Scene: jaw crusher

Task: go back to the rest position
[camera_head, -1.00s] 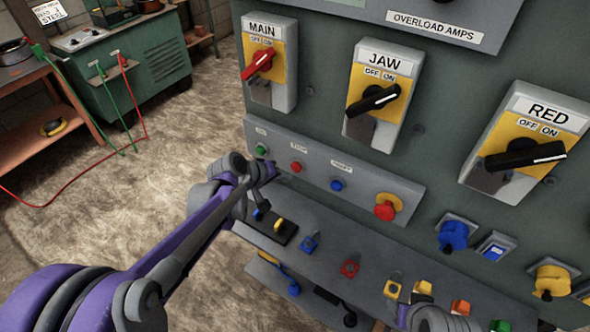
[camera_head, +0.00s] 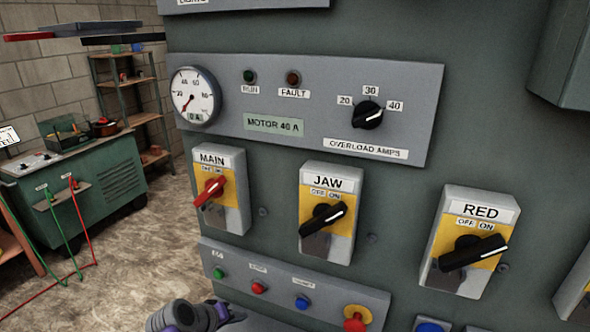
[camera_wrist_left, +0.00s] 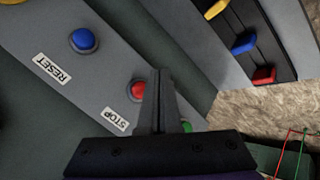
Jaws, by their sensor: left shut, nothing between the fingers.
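My left gripper (camera_head: 212,313) shows at the bottom edge of the head view, in front of the lower left of the control panel. In the left wrist view its fingers (camera_wrist_left: 163,82) are together and empty. They overlap the red STOP button (camera_wrist_left: 138,90) and the green button (camera_wrist_left: 186,126) in the picture; I cannot tell whether they touch the panel. The blue RESET button (camera_wrist_left: 83,40) is clear of them. In the head view the green (camera_head: 219,272), red (camera_head: 258,287) and blue (camera_head: 302,302) buttons are visible. My right gripper is not in view.
Above the buttons are the MAIN (camera_head: 210,192), JAW (camera_head: 322,219) and RED (camera_head: 472,252) switches, a gauge (camera_head: 194,97) and the overload dial (camera_head: 368,115). A red-on-yellow knob (camera_head: 356,317) sits low. A green bench (camera_head: 75,185) stands at left, with open floor before it.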

